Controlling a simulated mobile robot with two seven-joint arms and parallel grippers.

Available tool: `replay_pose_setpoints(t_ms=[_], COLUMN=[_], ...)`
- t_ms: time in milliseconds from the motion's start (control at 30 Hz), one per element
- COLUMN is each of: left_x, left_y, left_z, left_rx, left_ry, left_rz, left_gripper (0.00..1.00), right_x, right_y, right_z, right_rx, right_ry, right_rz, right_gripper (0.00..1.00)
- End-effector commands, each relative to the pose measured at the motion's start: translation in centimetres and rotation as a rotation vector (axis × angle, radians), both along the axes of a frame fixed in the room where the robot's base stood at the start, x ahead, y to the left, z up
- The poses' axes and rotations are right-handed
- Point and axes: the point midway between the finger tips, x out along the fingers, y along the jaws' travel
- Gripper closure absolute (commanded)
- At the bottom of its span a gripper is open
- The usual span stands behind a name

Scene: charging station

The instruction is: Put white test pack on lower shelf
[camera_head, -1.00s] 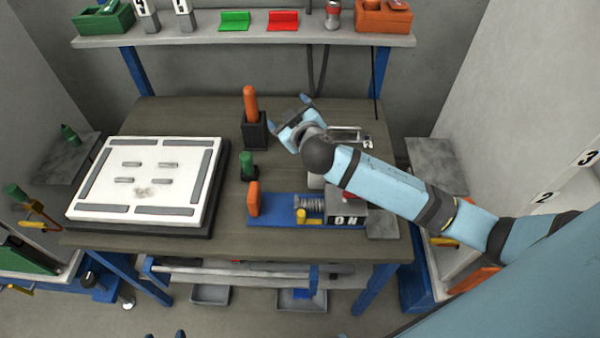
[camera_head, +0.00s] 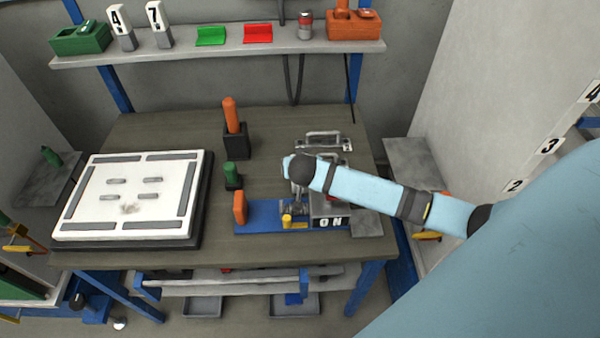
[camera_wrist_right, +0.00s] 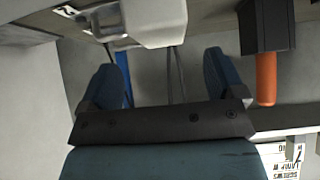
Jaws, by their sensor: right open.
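A pale white, round-cornered block (camera_wrist_right: 140,22) is at the top of the right wrist view; it may be the white test pack, but I cannot be sure. In the head view my forearm hides that spot. My right gripper (camera_wrist_right: 165,75) is open, with a finger on each side and nothing between them. The block lies just beyond the fingertips, seemingly apart from them. In the head view the right gripper is hidden or too unclear behind my arm. The lower shelf (camera_head: 235,286) runs under the table. My left gripper is out of view.
On the table (camera_head: 190,120) are a white panel (camera_head: 90,212), an orange-handled tool in a black block (camera_head: 235,145), a green-topped piece (camera_head: 232,172) and a blue fixture (camera_head: 260,215). The upper shelf (camera_head: 200,52) carries several items. Two grey trays (camera_head: 203,307) sit below.

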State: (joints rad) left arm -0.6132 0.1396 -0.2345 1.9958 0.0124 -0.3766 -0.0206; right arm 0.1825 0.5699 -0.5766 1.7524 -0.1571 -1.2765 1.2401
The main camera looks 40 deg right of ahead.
Motion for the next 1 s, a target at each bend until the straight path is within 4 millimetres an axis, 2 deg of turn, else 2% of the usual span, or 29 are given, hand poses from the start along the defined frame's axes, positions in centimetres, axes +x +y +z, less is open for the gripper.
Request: replay_pose_setpoints(t_ms=[400,667,767,1000], left_x=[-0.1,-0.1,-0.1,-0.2], left_y=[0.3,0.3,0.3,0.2], left_z=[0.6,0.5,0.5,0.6], left_rx=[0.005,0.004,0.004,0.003], left_ry=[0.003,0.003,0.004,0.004], left_rz=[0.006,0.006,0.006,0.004], left_gripper=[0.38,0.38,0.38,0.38], right_x=[2.7,2.8,2.8,2.9], right_y=[-1.4,-1.5,-1.5,-1.5], right_z=[-4.0,-4.2,-4.2,-4.1], right_rx=[-0.001,0.000,0.000,0.000], right_ry=[0.001,0.000,0.000,-0.002], right_rz=[0.000,0.001,0.001,0.002], right_gripper=[0.12,0.12,0.32,0.88])
